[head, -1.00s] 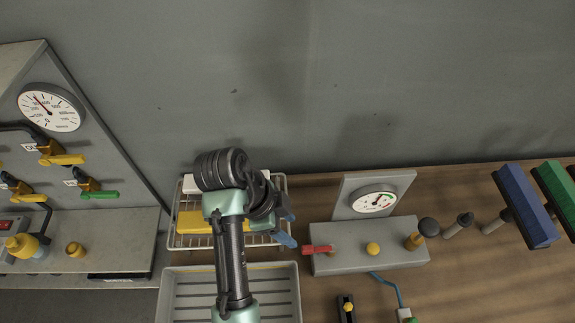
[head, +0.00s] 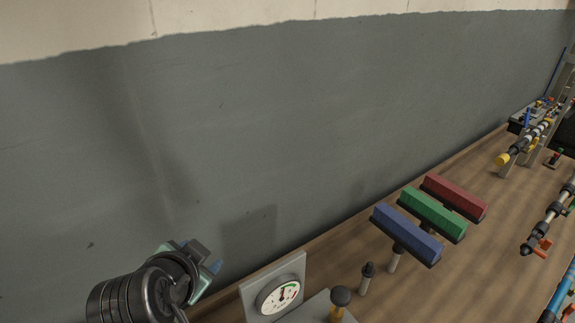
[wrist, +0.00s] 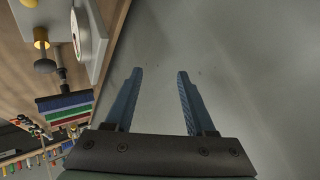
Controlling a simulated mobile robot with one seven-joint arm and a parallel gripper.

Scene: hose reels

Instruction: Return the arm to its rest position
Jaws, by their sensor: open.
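My gripper (wrist: 160,98) points at the grey wall in the wrist view. Its two blue fingers are apart with nothing between them. In the head view my gripper (head: 203,268) shows at the lower left, beyond my dark ribbed wrist joint, in front of the wall. The fingers are partly hidden there by the wrist. Most of my arm lies below the head view's edge.
A gauge panel (head: 262,292) stands right of my gripper on the wooden bench (head: 462,215). The wall side is clear.

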